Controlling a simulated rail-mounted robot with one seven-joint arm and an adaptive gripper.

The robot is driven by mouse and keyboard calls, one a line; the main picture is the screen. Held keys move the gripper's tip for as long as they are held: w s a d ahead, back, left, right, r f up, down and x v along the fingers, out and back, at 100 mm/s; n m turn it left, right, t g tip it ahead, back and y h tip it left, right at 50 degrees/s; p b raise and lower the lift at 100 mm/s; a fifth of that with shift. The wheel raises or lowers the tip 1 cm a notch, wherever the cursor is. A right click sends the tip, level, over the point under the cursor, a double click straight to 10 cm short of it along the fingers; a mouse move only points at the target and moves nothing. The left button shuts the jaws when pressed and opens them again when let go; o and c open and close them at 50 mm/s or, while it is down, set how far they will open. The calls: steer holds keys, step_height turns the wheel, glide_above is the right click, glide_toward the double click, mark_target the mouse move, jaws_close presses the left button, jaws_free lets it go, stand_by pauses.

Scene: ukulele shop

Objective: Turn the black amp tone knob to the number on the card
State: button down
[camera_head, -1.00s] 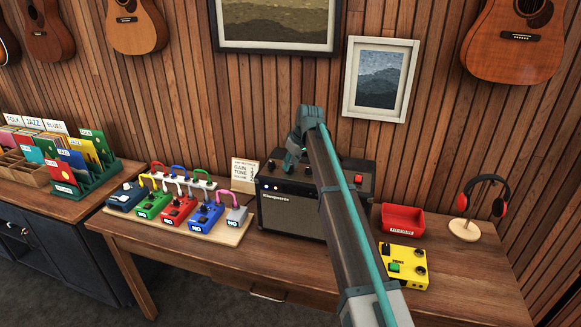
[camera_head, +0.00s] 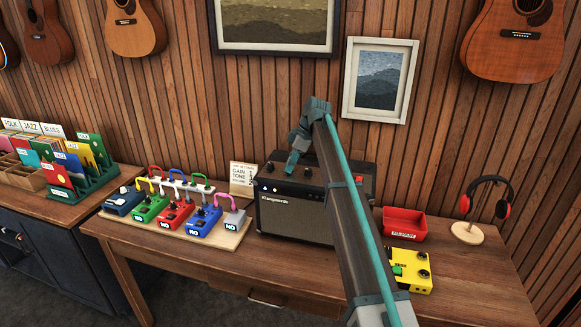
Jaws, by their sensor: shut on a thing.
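The black amp (camera_head: 288,215) stands on the wooden table with a row of small black knobs on its top panel. One knob (camera_head: 270,168) shows at the left end, and another (camera_head: 307,173) shows just right of my gripper. My gripper (camera_head: 290,166) reaches down to the panel and is shut on a knob between these two. That knob is mostly hidden by the fingers, and its pointer and scale cannot be read. The white card (camera_head: 242,178) stands behind the table's pedals, left of the amp. It reads "GAIN" and "TONE", with its smaller print illegible.
A board of coloured pedals (camera_head: 175,212) lies left of the amp. A red tray (camera_head: 404,223), a yellow pedal (camera_head: 407,270) and headphones on a stand (camera_head: 485,205) are to the right.

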stand_by(0.3)
steer(key=c, duration=0.9)
jaws_free()
steer(key=v, duration=1.2)
steer(key=shift+w+r, duration=0.1)
steer(key=shift+a, duration=0.1)
